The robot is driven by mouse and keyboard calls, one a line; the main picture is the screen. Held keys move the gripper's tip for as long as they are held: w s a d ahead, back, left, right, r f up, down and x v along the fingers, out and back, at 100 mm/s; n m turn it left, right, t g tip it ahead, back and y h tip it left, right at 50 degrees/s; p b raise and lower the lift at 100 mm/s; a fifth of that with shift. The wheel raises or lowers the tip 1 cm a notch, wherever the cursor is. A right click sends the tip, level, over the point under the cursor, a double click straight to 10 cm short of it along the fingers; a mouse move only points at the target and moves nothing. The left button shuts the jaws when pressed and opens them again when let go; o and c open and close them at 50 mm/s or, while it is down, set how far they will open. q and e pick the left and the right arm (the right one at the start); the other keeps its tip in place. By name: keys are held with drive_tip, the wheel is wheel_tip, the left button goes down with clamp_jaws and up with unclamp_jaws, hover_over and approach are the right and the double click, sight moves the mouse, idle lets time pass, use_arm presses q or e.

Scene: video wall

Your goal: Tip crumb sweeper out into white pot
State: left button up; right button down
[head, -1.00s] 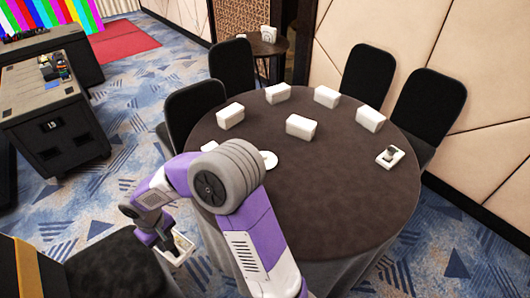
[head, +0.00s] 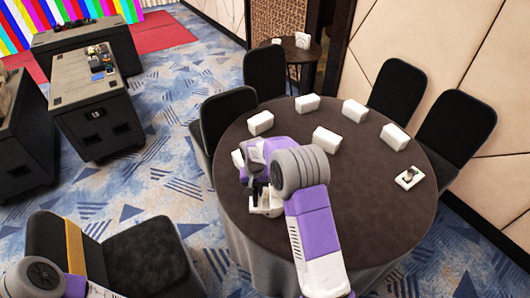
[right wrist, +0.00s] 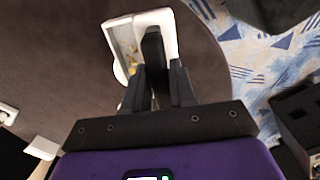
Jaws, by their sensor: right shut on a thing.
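My right gripper (right wrist: 152,90) is shut on the crumb sweeper (right wrist: 168,30), a white shallow tray-like thing with small yellowish bits in it. In the head view the sweeper (head: 268,208) is held low over the left part of the round table, partly hidden by my gripper (head: 258,192). A rounded white edge (right wrist: 119,72) shows beside and below the sweeper in the right wrist view; I cannot tell whether it is the white pot. Another white thing (head: 237,158) shows at the table's left edge, partly behind my arm. My left gripper is out of view.
The dark round table (head: 370,225) carries several white blocks (head: 326,138) and a small white tray with a dark object (head: 409,178). Black chairs (head: 228,108) stand around it, and one (head: 150,258) stands at front left. The table's right front is clear.

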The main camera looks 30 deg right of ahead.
use_arm(q)
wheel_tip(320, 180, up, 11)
drive_tip(key=p, duration=0.9)
use_arm(e)
drive_tip(key=w+d+r+m, duration=0.3)
drive_tip(key=w+d+r, duration=0.1)
drive_tip(key=w+d, duration=0.25)
use_arm(q)
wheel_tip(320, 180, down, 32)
drive_tip(key=b, duration=3.2)
use_arm(e)
drive_tip(key=s+d+f+t+y, duration=0.7)
drive_tip(key=f+t+y, duration=0.3)
drive_tip(key=t+y, duration=0.5)
drive_tip(key=shift+s+d+f+t+y, duration=0.35)
drive_tip(key=shift+d+y, duration=0.25)
drive_tip(key=shift+y, duration=0.6)
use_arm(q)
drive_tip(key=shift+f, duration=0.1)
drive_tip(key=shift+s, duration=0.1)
use_arm(e)
drive_tip(key=shift+s, duration=0.1)
